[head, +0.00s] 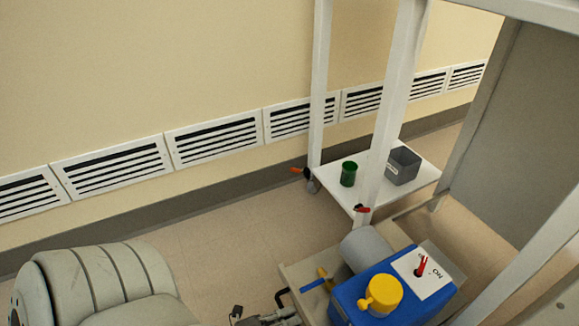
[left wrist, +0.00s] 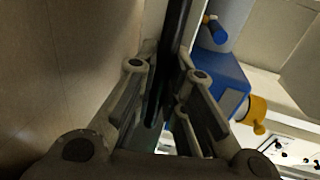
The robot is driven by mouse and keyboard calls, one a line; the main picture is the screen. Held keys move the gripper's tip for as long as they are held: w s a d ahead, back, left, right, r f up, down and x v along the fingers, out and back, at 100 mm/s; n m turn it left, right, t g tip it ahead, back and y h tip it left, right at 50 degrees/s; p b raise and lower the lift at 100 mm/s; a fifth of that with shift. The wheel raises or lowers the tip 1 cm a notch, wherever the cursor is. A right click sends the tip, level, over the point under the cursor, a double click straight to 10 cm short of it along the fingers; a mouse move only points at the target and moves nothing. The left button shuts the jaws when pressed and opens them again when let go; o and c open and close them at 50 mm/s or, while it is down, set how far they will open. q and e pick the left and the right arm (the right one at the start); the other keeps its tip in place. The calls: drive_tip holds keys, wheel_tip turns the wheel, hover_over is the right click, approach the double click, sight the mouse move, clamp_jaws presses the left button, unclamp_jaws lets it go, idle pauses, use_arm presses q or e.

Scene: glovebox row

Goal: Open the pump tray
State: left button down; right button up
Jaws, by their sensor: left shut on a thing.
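The pump tray (head: 297,272) is a pale, flat tray at the bottom right of the head view. It carries a blue pump (head: 345,300) with a yellow cap (head: 383,294), and a grey cylinder (head: 372,248) behind. The blue pump (left wrist: 222,82) also shows in the left wrist view. My left gripper (head: 275,318) is at the tray's near left side, low in the head view. In the left wrist view its fingers (left wrist: 163,105) close on a dark, narrow strip at the tray's front; whether this is a handle or the edge is unclear. My right gripper is out of view.
White frame posts (head: 397,100) rise beside the tray. A lower white shelf (head: 420,178) behind holds a green cup (head: 348,173) and a grey bin (head: 403,165). A wall with vents (head: 213,140) runs along the back. The floor (head: 225,235) left of the tray is clear.

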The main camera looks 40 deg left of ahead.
use_arm(q)
drive_tip(key=c, duration=1.5)
unclamp_jaws()
drive_tip(key=v, duration=1.2)
drive_tip(key=shift+s, duration=0.1)
